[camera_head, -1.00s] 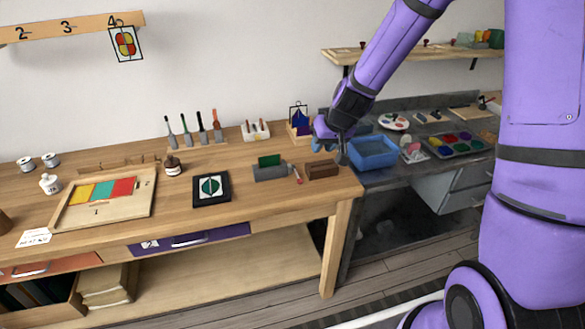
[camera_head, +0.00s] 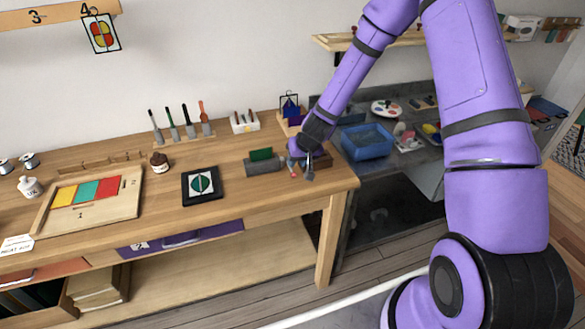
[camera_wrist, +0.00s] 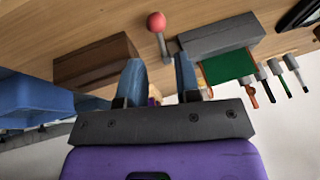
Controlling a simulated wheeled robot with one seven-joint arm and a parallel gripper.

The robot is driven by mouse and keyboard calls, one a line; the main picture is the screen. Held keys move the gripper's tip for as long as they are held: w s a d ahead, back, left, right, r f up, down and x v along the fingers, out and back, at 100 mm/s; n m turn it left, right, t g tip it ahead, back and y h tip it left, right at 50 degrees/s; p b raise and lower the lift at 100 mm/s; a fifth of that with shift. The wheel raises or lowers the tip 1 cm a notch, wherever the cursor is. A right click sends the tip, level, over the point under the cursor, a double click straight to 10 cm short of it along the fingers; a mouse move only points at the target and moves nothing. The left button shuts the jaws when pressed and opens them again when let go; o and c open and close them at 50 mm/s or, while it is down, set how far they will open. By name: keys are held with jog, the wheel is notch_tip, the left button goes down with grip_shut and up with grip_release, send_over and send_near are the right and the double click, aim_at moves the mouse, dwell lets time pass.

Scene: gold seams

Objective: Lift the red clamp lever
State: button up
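The grey clamp (camera_head: 265,167) stands on the wooden bench with a green plate (camera_head: 261,154) in it. Its lever with a red ball knob (camera_wrist: 156,21) shows in the wrist view, beside the clamp's grey block (camera_wrist: 220,37). In the head view the lever is small and partly hidden by my gripper (camera_head: 300,172). In the wrist view my gripper (camera_wrist: 158,66) is open, with a clear gap between its two blue fingers. Nothing is held. The lever's shaft appears just beyond the fingertips, and the knob is apart from them.
A brown wooden block (camera_wrist: 97,62) lies close beside my left finger in the wrist view. A blue bin (camera_head: 367,141) stands to the right on the grey counter. A dark framed tile (camera_head: 201,186) and a wooden tray (camera_head: 88,213) lie left on the bench.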

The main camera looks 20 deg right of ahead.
aim_at(291, 170)
jog(key=shift+x, duration=2.7)
grip_shut()
